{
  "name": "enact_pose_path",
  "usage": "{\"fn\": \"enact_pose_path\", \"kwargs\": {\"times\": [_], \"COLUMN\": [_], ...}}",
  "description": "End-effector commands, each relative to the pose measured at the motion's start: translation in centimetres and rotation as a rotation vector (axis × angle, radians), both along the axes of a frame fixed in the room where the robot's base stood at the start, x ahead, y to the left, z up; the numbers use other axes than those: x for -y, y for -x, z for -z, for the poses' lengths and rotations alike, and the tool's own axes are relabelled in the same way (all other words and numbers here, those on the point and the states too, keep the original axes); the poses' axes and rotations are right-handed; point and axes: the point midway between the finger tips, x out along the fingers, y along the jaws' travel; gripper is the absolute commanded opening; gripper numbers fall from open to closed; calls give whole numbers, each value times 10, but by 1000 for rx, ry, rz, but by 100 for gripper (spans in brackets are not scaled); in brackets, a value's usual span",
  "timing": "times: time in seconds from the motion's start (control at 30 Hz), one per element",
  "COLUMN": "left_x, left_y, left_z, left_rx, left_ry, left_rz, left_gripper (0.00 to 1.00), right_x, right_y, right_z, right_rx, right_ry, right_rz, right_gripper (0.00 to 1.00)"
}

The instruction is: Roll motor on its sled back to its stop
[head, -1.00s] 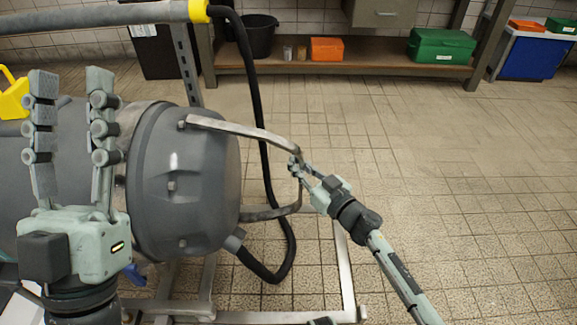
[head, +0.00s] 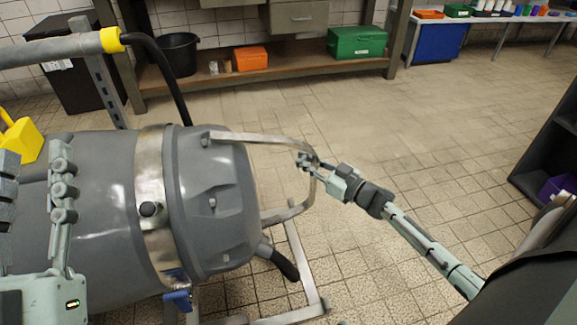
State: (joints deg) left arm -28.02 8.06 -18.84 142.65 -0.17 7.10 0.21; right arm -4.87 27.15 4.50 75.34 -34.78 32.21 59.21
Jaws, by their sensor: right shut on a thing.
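The large grey motor (head: 212,200) lies on its side at the left, with a steel band (head: 153,190) around it. A bent metal hoop handle (head: 265,139) sticks out from its right end. My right gripper (head: 308,162) is shut on the outer bend of this hoop. My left gripper (head: 34,158) is at the left edge in front of the motor, its fingers apart and nothing seen between them; part of it is cut off. A metal floor frame (head: 303,262) shows below the motor's right end. The sled's stop cannot be made out.
A bench with a lower shelf (head: 290,67) stands behind, holding a green box (head: 357,42), an orange bin (head: 250,59) and a black bucket (head: 178,54). A black hose (head: 160,65) hangs behind the motor. Tiled floor right of the hoop is clear up to a dark shelf (head: 550,145).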

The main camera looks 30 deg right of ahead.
Motion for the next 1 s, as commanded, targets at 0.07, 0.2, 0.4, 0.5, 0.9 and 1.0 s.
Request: {"fn": "enact_pose_path", "kwargs": {"times": [0.07, 0.2, 0.4, 0.5, 0.9, 1.0], "left_x": [0, 0, 0, 0, -1, -1], "left_y": [0, 0, 0, 0, 0, 0], "left_z": [0, -1, -1, -1, -2, -2], "left_rx": [1, 1, 2, 2, 6, 6], "left_ry": [0, 0, 1, 1, 0, 0], "left_rz": [0, 0, 0, 0, -1, -1], "left_gripper": [40, 40, 40, 40, 40, 40], "right_x": [8, 11, 11, 11, 6, 8], "right_y": [-1, 0, 1, 1, 2, 8], "right_z": [-2, -2, -1, -1, 0, 1], "right_rx": [2, 1, -1, -2, -1, -2], "right_ry": [2, 2, 1, 2, -1, 0], "right_rz": [8, 7, 7, 7, -1, -1], "right_gripper": [0, 0, 0, 13, 26, 26]}}
